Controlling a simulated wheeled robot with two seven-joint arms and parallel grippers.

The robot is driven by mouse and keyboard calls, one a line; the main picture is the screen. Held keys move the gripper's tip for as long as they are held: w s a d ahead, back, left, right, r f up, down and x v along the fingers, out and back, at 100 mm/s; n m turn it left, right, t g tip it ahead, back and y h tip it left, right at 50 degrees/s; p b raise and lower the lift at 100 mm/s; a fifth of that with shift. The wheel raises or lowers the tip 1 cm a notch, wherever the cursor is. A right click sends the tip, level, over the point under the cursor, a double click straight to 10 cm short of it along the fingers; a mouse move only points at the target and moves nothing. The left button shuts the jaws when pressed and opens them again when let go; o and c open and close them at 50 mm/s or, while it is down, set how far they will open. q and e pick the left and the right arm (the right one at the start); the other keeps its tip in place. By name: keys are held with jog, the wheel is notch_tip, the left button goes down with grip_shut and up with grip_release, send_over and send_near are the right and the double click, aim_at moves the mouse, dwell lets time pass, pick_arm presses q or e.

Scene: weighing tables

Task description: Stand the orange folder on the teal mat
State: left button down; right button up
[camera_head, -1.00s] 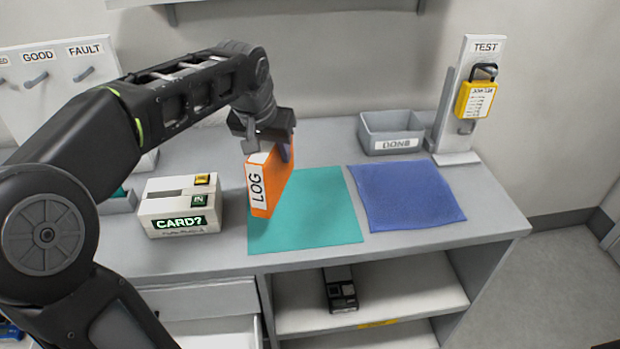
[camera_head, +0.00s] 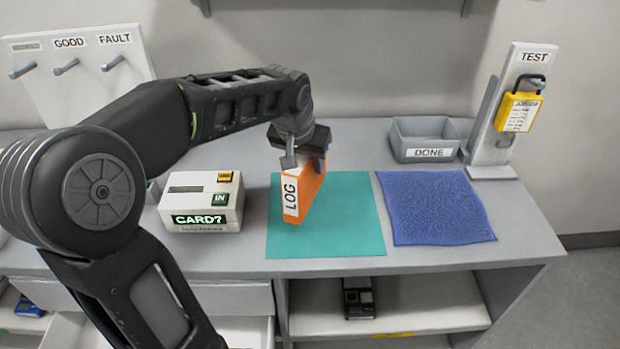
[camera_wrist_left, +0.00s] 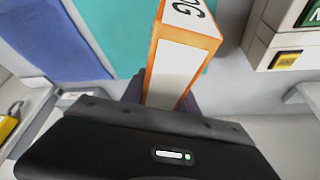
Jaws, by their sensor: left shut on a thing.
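The orange folder (camera_head: 312,192) with a white LOG label is upright over the left part of the teal mat (camera_head: 345,225). My left gripper (camera_head: 302,158) is shut on its top from above. The folder's lower edge appears at or just above the mat; I cannot tell whether it touches. In the left wrist view the folder (camera_wrist_left: 181,62) sits between the fingers, with the teal mat (camera_wrist_left: 121,35) behind it. My right gripper is not in view.
A white CARD? box (camera_head: 203,203) stands left of the mat. A blue cloth (camera_head: 437,207) lies to the right. Behind are a grey DONE bin (camera_head: 425,140) and a TEST stand (camera_head: 497,120) with a yellow padlock-shaped tag (camera_head: 519,112). A black device (camera_head: 358,298) lies on the shelf below.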

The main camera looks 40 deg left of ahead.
pick_arm(q)
jog(key=shift+f, duration=0.3)
jog(key=shift+f, duration=1.85)
jog(key=shift+f, duration=0.1)
jog(key=shift+f, duration=0.15)
jog(key=c, duration=0.9)
grip_release()
